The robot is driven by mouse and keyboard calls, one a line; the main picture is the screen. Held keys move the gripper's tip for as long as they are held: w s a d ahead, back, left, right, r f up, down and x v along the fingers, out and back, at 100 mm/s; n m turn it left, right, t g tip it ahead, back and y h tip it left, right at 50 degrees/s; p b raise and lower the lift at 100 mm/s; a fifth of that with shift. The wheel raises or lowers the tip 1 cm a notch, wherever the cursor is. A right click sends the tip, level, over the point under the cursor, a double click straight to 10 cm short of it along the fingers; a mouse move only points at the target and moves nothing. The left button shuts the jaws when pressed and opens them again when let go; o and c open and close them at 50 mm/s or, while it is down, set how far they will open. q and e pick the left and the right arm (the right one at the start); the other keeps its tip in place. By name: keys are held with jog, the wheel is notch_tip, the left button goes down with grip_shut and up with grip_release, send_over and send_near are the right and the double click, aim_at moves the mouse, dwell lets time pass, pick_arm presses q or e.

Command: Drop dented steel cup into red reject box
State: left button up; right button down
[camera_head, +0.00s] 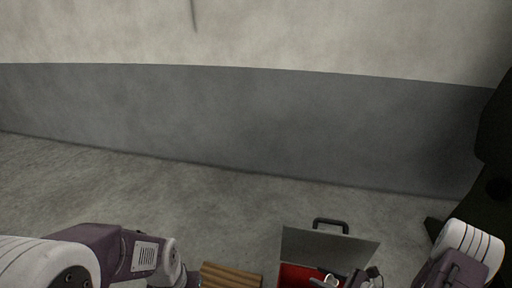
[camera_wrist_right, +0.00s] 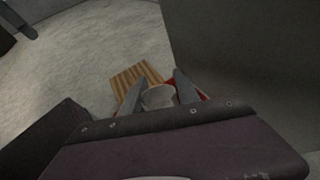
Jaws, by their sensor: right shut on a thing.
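The red box (camera_head: 292,274) is at the bottom edge of the head view, with its grey lid (camera_head: 328,246) raised behind it. My right gripper (camera_head: 330,280) is low over the box in that view, partly cut off by the edge. In the right wrist view, the pale steel cup (camera_wrist_right: 158,97) sits between the two fingers of the right gripper (camera_wrist_right: 158,92), which is shut on it. Bits of red box (camera_wrist_right: 203,96) show beside and behind the fingers there. Any dent is too small to tell. My left arm enters from the left; its gripper is out of frame.
A slatted wooden piece (camera_head: 230,275) lies left of the red box, and it also shows beyond the cup in the right wrist view (camera_wrist_right: 136,76). A dark object (camera_head: 495,150) stands at the right edge. Concrete floor (camera_head: 190,185) runs clear to the wall.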

notch_tip(320, 180, down, 6)
jog(key=b, duration=0.5)
jog(key=shift+b, duration=0.35)
jog(key=c, duration=0.8)
grip_release()
jog(key=shift+r, duration=0.1)
jog(key=p+v, duration=0.5)
jog(key=v, duration=0.4)
jog(key=shift+s+p, duration=0.1)
jog(key=shift+p, duration=0.2)
